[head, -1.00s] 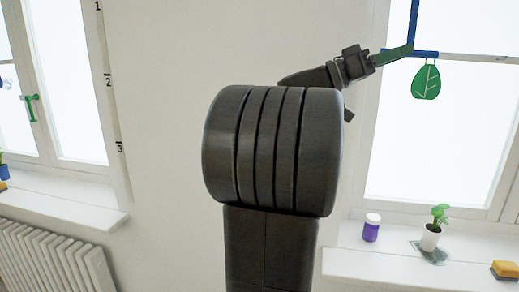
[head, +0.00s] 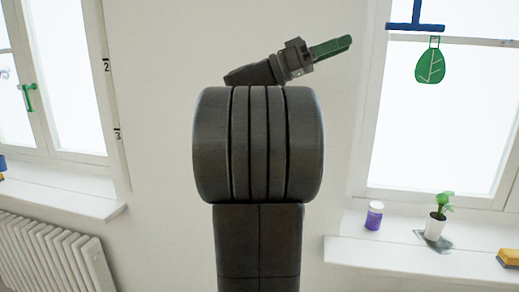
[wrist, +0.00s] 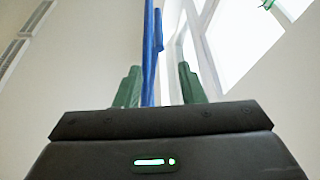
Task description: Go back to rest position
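My gripper (head: 348,41) is up in front of the wall in the head view, with green fingers pointing right. It is to the left of a blue hanger (head: 413,25) at the right window, with a visible gap between them. In the wrist view the two green fingers of my gripper (wrist: 160,85) stand apart, and I see nothing held between them. The blue hanger (wrist: 149,50) shows beyond the fingers there. A green leaf-shaped piece (head: 430,62) hangs from the hanger's crossbar in the head view.
The right windowsill (head: 345,250) holds a purple jar (head: 374,216), a small potted plant (head: 436,228) and a yellow sponge-like block (head: 509,258). A radiator (head: 55,255) is below the left window.

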